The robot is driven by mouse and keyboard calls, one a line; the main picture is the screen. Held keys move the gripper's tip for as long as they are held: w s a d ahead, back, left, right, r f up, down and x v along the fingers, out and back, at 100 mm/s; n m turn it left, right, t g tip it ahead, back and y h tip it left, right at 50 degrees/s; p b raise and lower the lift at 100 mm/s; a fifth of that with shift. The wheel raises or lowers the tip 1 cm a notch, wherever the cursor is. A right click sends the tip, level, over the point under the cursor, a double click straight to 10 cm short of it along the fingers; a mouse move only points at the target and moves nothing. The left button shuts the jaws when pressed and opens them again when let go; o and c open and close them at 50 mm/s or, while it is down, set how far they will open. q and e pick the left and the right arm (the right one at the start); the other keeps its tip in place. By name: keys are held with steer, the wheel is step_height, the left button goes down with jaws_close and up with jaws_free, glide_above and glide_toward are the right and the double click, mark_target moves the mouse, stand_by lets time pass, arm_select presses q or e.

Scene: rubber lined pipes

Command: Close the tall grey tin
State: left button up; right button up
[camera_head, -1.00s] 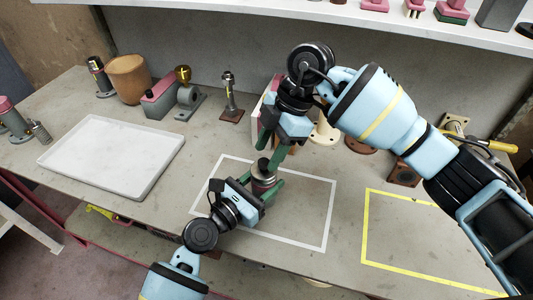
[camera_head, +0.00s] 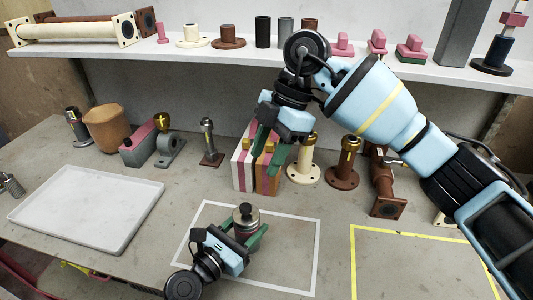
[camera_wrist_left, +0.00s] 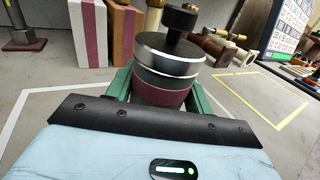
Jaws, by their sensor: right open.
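The tin (camera_head: 246,222) stands upright inside the white-outlined area, a short cylinder with a metallic upper part and a black knob on top. In the left wrist view (camera_wrist_left: 168,62) it shows a silver lid sitting on it, a dark grey band and a maroon band below. My left gripper (camera_head: 246,238) has its green fingers on both sides of the tin's lower body and is shut on it. My right gripper (camera_head: 268,143) is open and empty, above and behind the tin, in front of a striped block. The tin's base is hidden by my left gripper.
A striped block (camera_head: 242,170) and a cream flanged pipe (camera_head: 303,165) stand behind the tin. A white tray (camera_head: 90,208) lies at left. A yellow-outlined area (camera_head: 400,235) at right is bare. A shelf (camera_head: 200,52) with parts runs along the back.

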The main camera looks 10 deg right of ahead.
mark_target(239, 234)
arm_select(q)
steer(key=o, duration=0.5)
steer(key=shift+v, duration=3.95)
